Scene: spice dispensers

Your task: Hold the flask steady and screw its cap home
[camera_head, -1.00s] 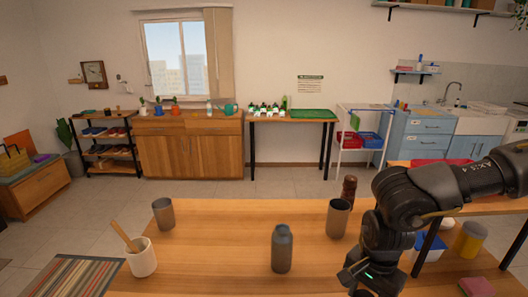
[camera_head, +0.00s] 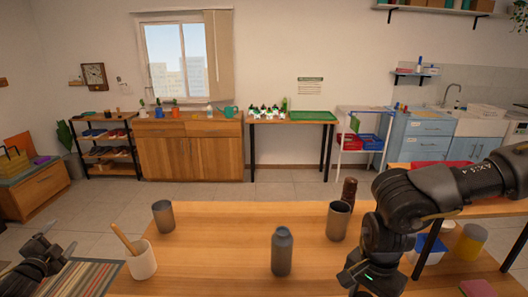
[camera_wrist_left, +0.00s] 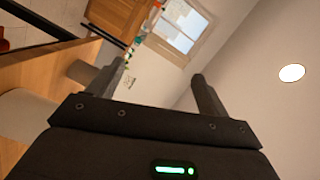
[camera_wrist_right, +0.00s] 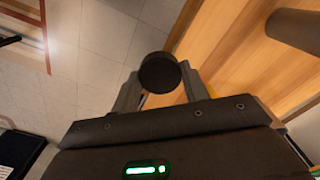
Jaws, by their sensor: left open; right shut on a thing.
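The grey flask (camera_head: 282,254) stands upright on the wooden table in the head view, with a narrower top. A dark round cap (camera_wrist_right: 160,73) sits between the fingers of my right gripper (camera_wrist_right: 160,88), which is shut on it. In the head view my right gripper (camera_head: 350,277) is to the right of the flask and apart from it; the cap cannot be made out there. My left gripper (camera_head: 62,243) is at the far left, above the striped mat, open and empty, well away from the flask. Its spread fingers show in the left wrist view (camera_wrist_left: 158,92).
A white crock (camera_head: 142,263) with a wooden spoon and a grey cup (camera_head: 163,217) stand left of the flask. Another grey cup (camera_head: 339,222) and a brown mill (camera_head: 349,190) stand behind, to the right. The table (camera_head: 220,250) between crock and flask is clear.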

